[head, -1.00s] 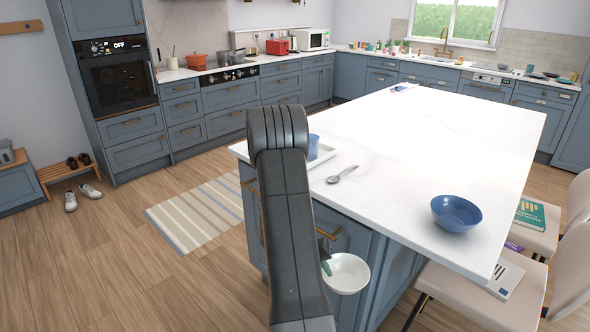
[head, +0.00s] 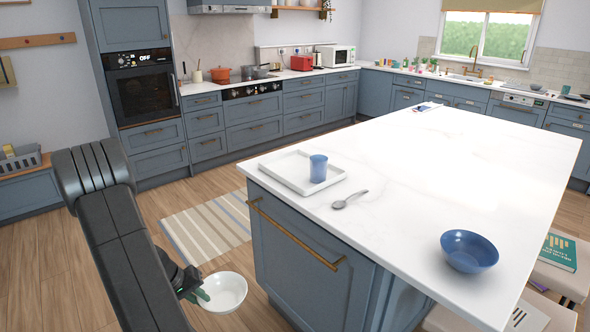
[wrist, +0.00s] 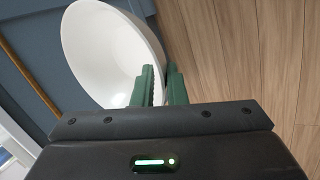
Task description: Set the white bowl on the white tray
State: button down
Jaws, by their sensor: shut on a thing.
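The white bowl (head: 224,292) is held in the air left of the island, below the level of its top. My gripper (head: 196,291) is shut on the bowl's rim; in the wrist view the green fingers (wrist: 160,84) pinch the wall of the white bowl (wrist: 105,50). The white tray (head: 287,176) lies on the island near its left corner. A blue cup (head: 318,168) stands on the tray's right part; the tray's left and middle are bare. My gripper is apart from the tray, to its lower left in the head view.
A spoon (head: 350,199) lies on the island top (head: 430,170) right of the tray. A blue bowl (head: 469,251) sits near the front right edge. The island's drawer handle (head: 290,232) sticks out on its near side. A striped rug (head: 208,225) lies on the floor.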

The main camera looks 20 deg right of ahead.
aim_at(293, 167)
jog(key=i, duration=1.3)
jog(key=i+z, duration=0.1)
jog(key=i, duration=0.3)
jog(key=i+j, duration=0.15)
jog(key=i, duration=0.3)
jog(key=i+j+z, duration=0.15)
jog(key=i, duration=0.25)
